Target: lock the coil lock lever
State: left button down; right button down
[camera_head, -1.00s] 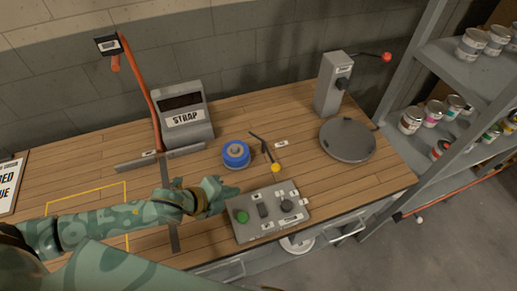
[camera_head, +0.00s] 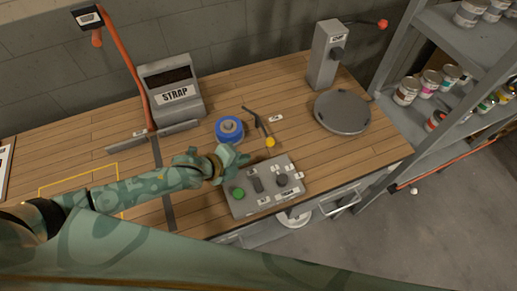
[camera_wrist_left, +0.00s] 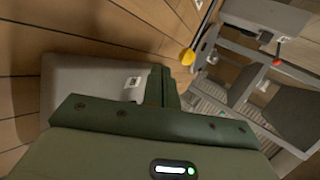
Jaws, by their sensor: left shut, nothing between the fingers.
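The coil lock lever (camera_head: 257,122) is a thin dark lever with a yellow knob (camera_head: 270,142), on the bench right of a blue coil (camera_head: 229,127). The yellow knob also shows in the left wrist view (camera_wrist_left: 187,57), beyond the fingers. My left gripper (camera_head: 240,157) is shut and empty, near the back left edge of the grey control box. It is left of and nearer than the yellow knob, apart from it in the picture. In the left wrist view my left fingers (camera_wrist_left: 162,88) are together. My right gripper is not in view.
The grey control box (camera_head: 267,196) with a green button stands just in front of the lever. A round grey plate (camera_head: 342,113) lies to the right, before a grey post (camera_head: 323,60). A STRAP machine (camera_head: 174,90) stands behind left. A paint shelf (camera_head: 400,128) is at right.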

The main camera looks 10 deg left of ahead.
pick_arm(q)
jog(key=x, duration=0.3)
jog(key=shift+w+d+b, duration=0.2)
jog(key=shift+w+b, duration=0.05)
jog(key=shift+b, duration=0.05)
jog(key=shift+w+d+r, duration=0.3)
jog(key=shift+w+d, duration=0.4)
jog(key=shift+w, duration=0.2)
jog(key=shift+w+d+r, duration=0.1)
jog(key=shift+w+d, duration=0.2)
jog(key=shift+w, duration=0.05)
jog(key=shift+d, duration=0.1)
